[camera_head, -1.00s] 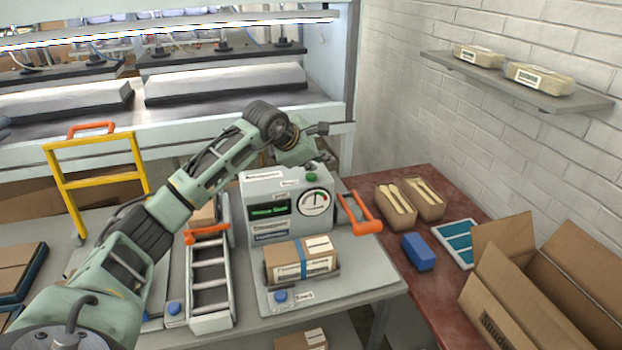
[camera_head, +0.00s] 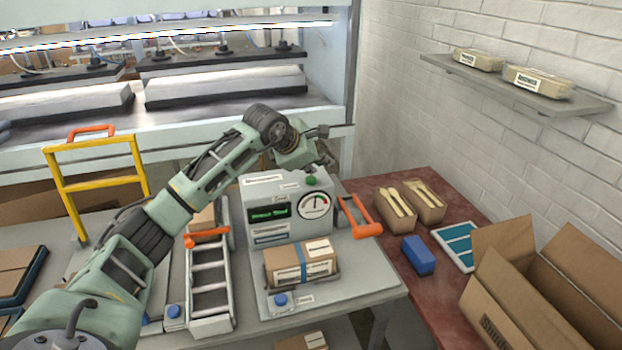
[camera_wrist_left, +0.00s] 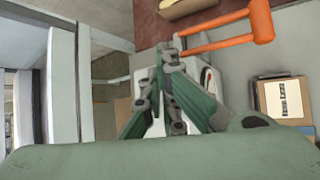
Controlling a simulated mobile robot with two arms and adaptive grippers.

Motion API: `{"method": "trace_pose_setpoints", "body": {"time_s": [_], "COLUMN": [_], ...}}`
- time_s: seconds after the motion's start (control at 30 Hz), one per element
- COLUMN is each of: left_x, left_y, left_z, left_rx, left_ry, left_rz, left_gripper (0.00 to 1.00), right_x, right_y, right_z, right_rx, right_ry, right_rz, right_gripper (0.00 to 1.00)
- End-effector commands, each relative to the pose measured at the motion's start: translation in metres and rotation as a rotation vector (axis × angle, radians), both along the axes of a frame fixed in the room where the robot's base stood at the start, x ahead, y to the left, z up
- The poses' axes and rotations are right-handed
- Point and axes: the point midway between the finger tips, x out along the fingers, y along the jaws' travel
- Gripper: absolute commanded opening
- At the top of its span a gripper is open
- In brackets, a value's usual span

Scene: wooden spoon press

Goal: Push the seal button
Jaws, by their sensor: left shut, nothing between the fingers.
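A grey machine (camera_head: 275,225) with a green display and a round dial stands on the bench. A green button (camera_head: 311,181) is on its top right, and a blue button (camera_head: 281,299) is on its front base beside a small label. I cannot read which one is marked seal. My left gripper (camera_head: 329,163) is shut and empty, just above and behind the green button; I see no contact. In the left wrist view its fingers (camera_wrist_left: 168,50) are together over the machine and hide much of it. My right gripper is not in view.
A taped carton (camera_head: 300,262) sits on the machine's base. An orange handle (camera_head: 365,228) sticks out at its right side and also shows in the left wrist view (camera_wrist_left: 235,32). An open cardboard box (camera_head: 545,285) and a blue block (camera_head: 418,254) are at the right.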

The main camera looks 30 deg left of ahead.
Motion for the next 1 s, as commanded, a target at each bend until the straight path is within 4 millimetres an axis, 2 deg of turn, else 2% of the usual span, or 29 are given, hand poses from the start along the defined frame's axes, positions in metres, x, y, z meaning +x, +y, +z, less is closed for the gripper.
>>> {"method": "trace_pose_setpoints", "body": {"time_s": [1.0], "left_x": [0.0], "left_y": [0.0], "left_z": [-0.01], "left_rx": [0.0], "left_ry": [0.0], "left_rz": [0.0], "left_gripper": [0.0], "right_x": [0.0], "right_y": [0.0], "right_z": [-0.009], "right_rx": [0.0], "right_ry": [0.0], "right_rz": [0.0], "right_gripper": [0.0]}}
